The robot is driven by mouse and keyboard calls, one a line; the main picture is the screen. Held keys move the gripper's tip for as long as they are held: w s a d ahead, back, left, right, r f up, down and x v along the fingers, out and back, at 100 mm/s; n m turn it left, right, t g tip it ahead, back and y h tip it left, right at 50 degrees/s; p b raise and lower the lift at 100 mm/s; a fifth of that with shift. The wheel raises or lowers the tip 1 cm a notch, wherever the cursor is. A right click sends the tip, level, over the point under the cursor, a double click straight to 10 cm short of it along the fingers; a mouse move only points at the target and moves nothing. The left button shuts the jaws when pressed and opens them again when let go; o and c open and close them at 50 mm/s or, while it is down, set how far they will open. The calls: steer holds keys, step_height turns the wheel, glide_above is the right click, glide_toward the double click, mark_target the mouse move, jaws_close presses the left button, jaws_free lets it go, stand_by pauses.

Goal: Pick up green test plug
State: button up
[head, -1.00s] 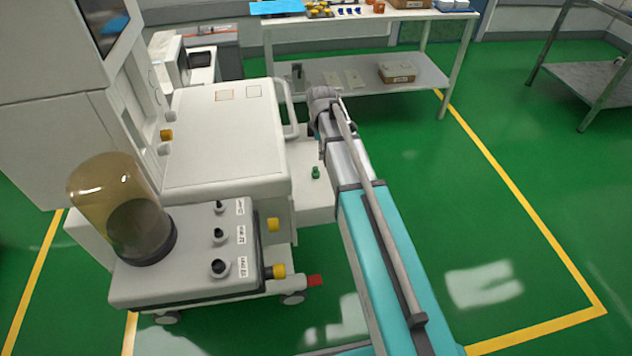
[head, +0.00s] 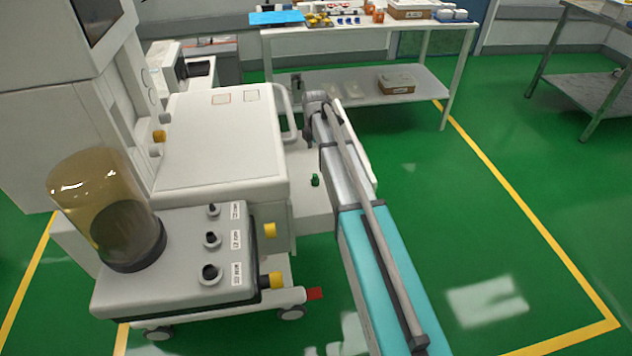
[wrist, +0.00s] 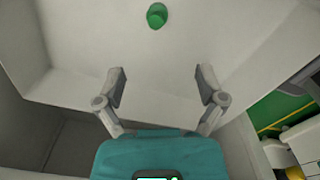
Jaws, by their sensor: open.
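The green test plug (head: 315,180) stands on the white side shelf (head: 312,205) of the anaesthesia cart, left of my arm in the head view. In the wrist view the plug (wrist: 157,15) is near the top edge, on the pale shelf surface. My gripper (wrist: 161,78) is open and empty, with its two fingers apart. The plug lies beyond the fingertips, roughly in line with the gap between them. The gripper itself is hidden behind my arm in the head view.
The cart body (head: 222,140) and its amber dome (head: 108,205) stand to the left. A white table (head: 365,35) with trays and small parts stands behind. A metal table (head: 585,95) is at the far right. Green floor on the right is open.

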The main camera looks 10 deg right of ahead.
mark_target(315, 175)
steer(key=shift+f, duration=0.1)
step_height(315, 175, down, 8)
steer(key=b, duration=0.8)
steer(key=shift+f+b, duration=0.25)
steer(key=shift+b, duration=0.05)
stand_by(0.3)
steer(key=shift+w+f+b, duration=0.2)
steer(key=shift+f+b, duration=2.4)
steer(key=shift+b, duration=0.05)
steer(key=c, duration=1)
